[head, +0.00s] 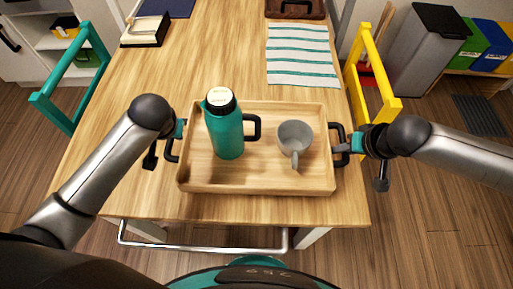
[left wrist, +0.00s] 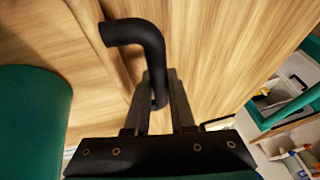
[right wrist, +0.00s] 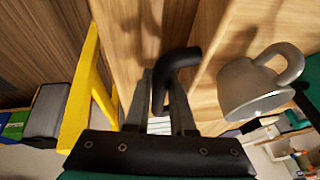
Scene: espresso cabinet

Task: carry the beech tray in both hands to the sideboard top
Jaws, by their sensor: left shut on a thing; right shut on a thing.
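The beech tray (head: 258,187) is a shallow wooden tray with black side handles, over the near part of the wooden table. A teal flask (head: 226,134) with a black handle and a grey mug (head: 295,140) stand upright in it. My left gripper (head: 175,143) is shut on the tray's left handle, also seen in the left wrist view (left wrist: 143,32). My right gripper (head: 350,146) is shut on the right handle, also seen in the right wrist view (right wrist: 178,60). I cannot tell whether the tray touches the table.
The table (head: 200,62) is clear beyond the tray, up to a striped cloth (head: 300,72) and a box-like item (head: 146,30). A teal chair (head: 70,62) stands left and a yellow chair (head: 376,75) right. A grey bin (head: 425,50) is at the far right.

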